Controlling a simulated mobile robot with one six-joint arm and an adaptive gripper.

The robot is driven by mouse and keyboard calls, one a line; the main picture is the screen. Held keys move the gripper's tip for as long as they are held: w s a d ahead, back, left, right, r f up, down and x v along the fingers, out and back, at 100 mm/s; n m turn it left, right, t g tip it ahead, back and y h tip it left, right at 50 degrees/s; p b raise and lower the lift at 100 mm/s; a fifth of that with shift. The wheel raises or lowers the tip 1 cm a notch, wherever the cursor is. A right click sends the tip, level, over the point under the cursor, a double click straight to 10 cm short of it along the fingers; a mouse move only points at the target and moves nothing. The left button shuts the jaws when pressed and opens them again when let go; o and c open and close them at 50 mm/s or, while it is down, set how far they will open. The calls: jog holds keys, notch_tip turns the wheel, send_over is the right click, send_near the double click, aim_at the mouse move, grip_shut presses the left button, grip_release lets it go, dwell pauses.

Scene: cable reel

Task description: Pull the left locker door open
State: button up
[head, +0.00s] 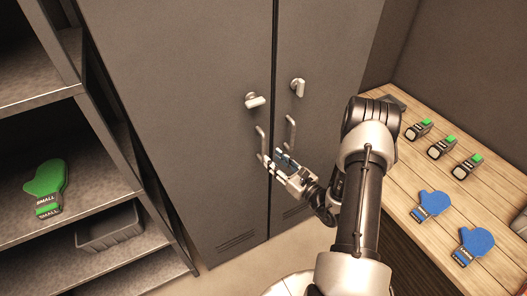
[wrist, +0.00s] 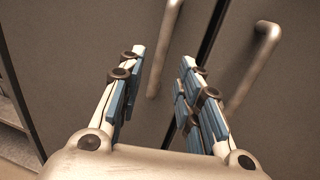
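The left locker door (head: 190,120) is dark grey and looks closed, flush with the right door (head: 330,50). Its bar handle (head: 261,141) is upright, low on the door near the middle seam. Above it, the left door's latch lever (head: 255,100) lies roughly sideways. My gripper (head: 272,157) is at the lower end of the left handle. In the wrist view my gripper (wrist: 163,57) is open, and the left handle (wrist: 164,50) appears between its two fingers. I cannot tell whether the fingers touch it.
The right door's handle (head: 290,132) stands close to my gripper's right finger. A shelf unit (head: 75,195) with a green mitt (head: 45,178) and a grey bin (head: 110,229) stands at left. A wooden bench (head: 399,189) with blue mitts and small devices is at right.

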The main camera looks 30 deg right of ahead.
aim_at(263, 151)
jog(key=x, duration=0.6)
jog(key=shift+w+a, duration=0.15)
jog(key=shift+w, duration=0.15)
grip_shut()
dwell(0.4)
